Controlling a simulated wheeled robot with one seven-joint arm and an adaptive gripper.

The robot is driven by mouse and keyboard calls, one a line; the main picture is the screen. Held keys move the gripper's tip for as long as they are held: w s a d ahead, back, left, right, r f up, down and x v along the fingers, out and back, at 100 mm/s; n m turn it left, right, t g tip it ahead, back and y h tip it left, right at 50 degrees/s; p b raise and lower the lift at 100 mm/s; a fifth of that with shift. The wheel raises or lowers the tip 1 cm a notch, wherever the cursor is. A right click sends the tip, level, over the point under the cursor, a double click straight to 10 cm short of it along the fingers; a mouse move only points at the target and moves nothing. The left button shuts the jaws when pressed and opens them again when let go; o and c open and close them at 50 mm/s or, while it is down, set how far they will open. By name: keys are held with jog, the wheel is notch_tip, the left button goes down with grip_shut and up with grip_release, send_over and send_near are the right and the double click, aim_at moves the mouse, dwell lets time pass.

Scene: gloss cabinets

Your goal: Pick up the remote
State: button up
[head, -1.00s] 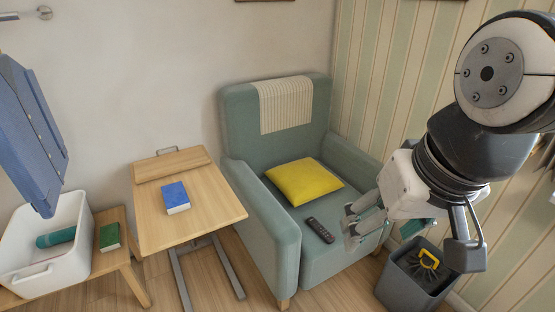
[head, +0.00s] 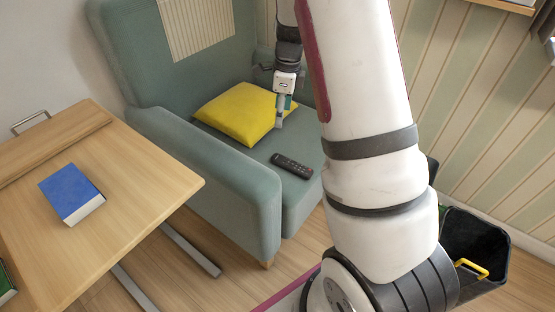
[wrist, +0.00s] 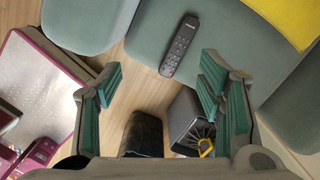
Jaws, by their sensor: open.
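The remote (head: 292,165) is dark with small buttons and lies flat on the seat of the green armchair (head: 205,170), near its front edge. In the wrist view the remote (wrist: 180,46) lies beyond my fingertips, between the lines of the two fingers. My gripper (wrist: 162,82) is open and empty, with teal pads spread wide apart. In the head view my gripper (head: 281,112) hangs over the seat, behind the remote and beside the yellow cushion. It is apart from the remote. My own arm hides part of the chair's right side.
A yellow cushion (head: 242,112) lies on the seat behind the remote. A wooden table (head: 130,200) with a blue book (head: 71,194) stands left of the chair. A dark bin (head: 478,250) with a yellow-handled thing stands on the floor at right. The seat around the remote is clear.

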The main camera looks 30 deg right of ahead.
jog(key=w+d+f+m+g+b, duration=0.1)
jog(key=d+f+m+b, duration=0.15)
jog(key=f, duration=0.45)
jog(key=w+d+f+m+b, duration=0.1)
jog(key=d+f+m, duration=0.15)
jog(key=f, duration=0.35)
jog(key=b, duration=0.2)
send_over(292, 164)
jog(key=shift+h, duration=0.4)
notch_tip(292, 164, down, 7)
jog(key=shift+w+a+f, duration=0.1)
jog(key=shift+f, duration=0.1)
jog(key=shift+f+b, duration=1.5)
jog(key=shift+f, duration=1.7)
jog(key=c, duration=1.3)
